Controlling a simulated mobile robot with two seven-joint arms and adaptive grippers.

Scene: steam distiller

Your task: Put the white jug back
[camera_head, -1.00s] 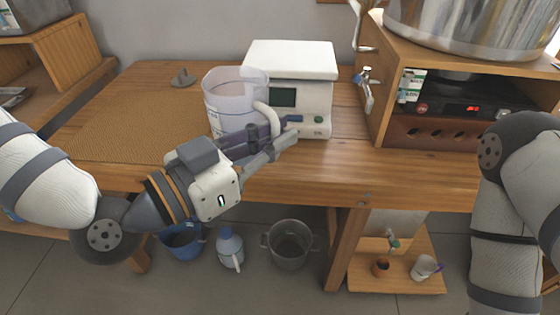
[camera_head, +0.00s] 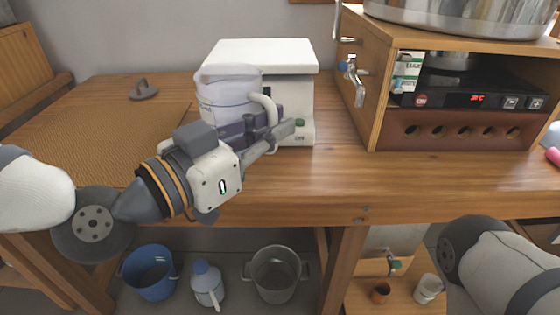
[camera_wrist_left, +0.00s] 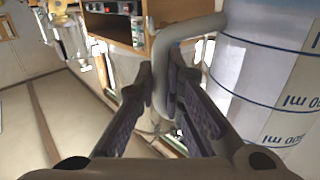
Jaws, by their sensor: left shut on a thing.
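The white jug (camera_head: 226,92) is a translucent measuring jug, upright in front of the white boxy device (camera_head: 290,58) on the wooden table (camera_head: 330,185). My left gripper (camera_head: 272,136) is shut on the jug's handle. In the left wrist view the fingers (camera_wrist_left: 165,95) close around the handle (camera_wrist_left: 168,62), and the jug body (camera_wrist_left: 268,75) with blue volume marks fills the right side. The jug's base is hidden behind my gripper, so I cannot tell whether it touches the table. My right arm shows at the lower right, but its gripper is out of view.
A brown woven mat (camera_head: 95,125) lies at left, with a small grey object (camera_head: 144,90) behind it. A wooden cabinet (camera_head: 362,85) with a tap (camera_head: 353,80) stands at right. Below are a blue bucket (camera_head: 150,275), a blue-and-white bottle (camera_head: 207,284) and a grey pot (camera_head: 275,273).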

